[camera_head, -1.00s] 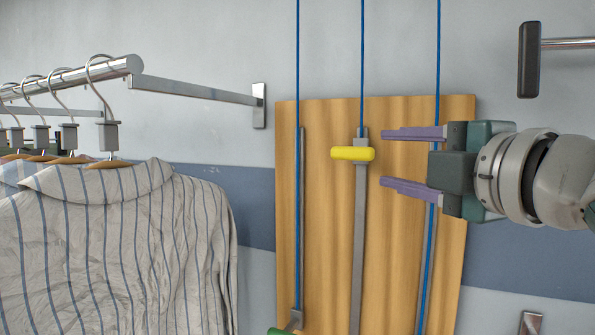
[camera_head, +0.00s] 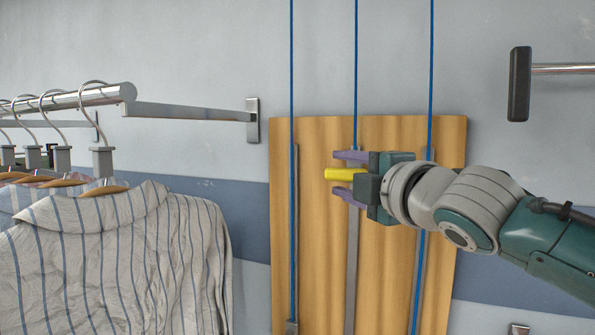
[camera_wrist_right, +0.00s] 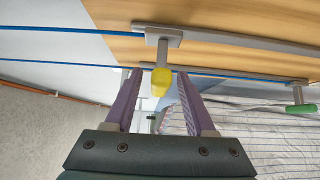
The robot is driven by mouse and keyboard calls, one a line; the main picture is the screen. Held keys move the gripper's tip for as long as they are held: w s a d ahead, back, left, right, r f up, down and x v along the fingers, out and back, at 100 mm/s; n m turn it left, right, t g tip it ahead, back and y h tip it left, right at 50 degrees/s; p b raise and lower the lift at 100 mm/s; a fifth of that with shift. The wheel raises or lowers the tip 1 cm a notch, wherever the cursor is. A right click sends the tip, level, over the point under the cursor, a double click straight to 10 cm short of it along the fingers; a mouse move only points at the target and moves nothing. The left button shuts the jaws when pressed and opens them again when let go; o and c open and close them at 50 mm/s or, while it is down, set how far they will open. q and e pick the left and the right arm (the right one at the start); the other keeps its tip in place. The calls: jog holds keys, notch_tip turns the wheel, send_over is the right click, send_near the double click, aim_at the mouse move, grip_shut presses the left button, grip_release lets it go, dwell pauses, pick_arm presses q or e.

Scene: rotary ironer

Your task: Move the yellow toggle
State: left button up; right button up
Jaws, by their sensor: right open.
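The yellow toggle (camera_head: 341,174) sits on the middle grey rail (camera_head: 352,262) of the wooden board (camera_head: 390,270), near the rail's upper end. My right gripper (camera_head: 345,173) is open, with its purple fingers above and below the toggle in the head view. In the right wrist view the yellow toggle (camera_wrist_right: 161,82) points out between the tips of my right gripper (camera_wrist_right: 156,84), and gaps show on both sides. Part of the toggle is hidden by the gripper in the head view. My left gripper is not in view.
A green handle (camera_wrist_right: 301,109) is on another rail in the wrist view. Blue cords (camera_head: 356,60) run up from the board. Striped shirts (camera_head: 110,265) hang on a metal rail (camera_head: 80,97) at left. A black-ended bar (camera_head: 519,84) juts out at upper right.

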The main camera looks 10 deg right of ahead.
grip_shut()
dwell(0.4)
dwell(1.0)
